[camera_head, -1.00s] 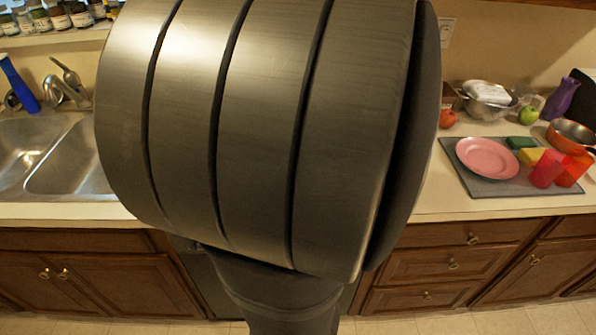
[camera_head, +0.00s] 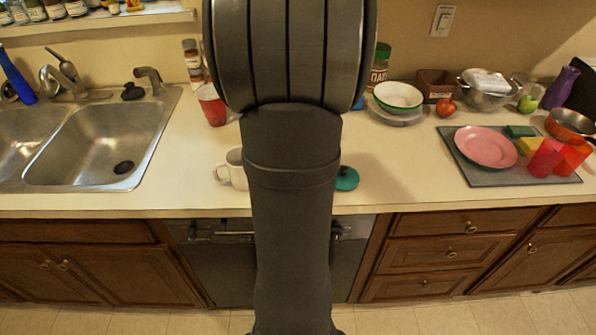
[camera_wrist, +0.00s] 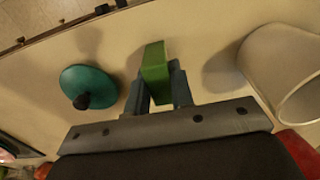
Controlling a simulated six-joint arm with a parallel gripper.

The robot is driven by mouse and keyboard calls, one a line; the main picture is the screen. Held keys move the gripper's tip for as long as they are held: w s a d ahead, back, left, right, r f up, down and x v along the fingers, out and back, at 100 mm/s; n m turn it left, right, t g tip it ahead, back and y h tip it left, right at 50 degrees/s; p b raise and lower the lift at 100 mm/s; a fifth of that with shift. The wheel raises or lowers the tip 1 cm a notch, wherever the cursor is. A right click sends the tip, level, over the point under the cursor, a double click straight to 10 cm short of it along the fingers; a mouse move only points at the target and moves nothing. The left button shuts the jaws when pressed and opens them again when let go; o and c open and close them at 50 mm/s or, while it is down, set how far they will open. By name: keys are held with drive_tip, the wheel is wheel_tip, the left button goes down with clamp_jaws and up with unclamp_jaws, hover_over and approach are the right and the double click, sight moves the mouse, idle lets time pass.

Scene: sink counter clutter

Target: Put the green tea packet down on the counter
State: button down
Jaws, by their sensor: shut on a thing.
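The green tea packet (camera_wrist: 155,62) is in the wrist view, held upright between the two fingers of my gripper (camera_wrist: 160,86). The gripper is shut on it. The packet is over the counter (camera_wrist: 205,45), which also shows in the head view (camera_head: 405,170); I cannot tell whether the packet touches it. In the head view my arm hides the gripper and packet.
In the wrist view a teal lid (camera_wrist: 75,78) with a dark knob lies left of the packet, and a white mug (camera_wrist: 285,65) stands to its right. A red cup (camera_head: 211,106) stands further back. Counter right of the lid (camera_head: 347,183) is clear up to the grey mat (camera_head: 470,174).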

drive_tip(key=shift+f, duration=0.3)
drive_tip(key=shift+f, duration=0.1)
drive_tip(key=c, duration=1.3)
unclamp_jaws()
drive_tip(key=shift+o, duration=0.2)
wheel_tip(320, 180, up, 12)
drive_tip(key=shift+f, duration=4.15)
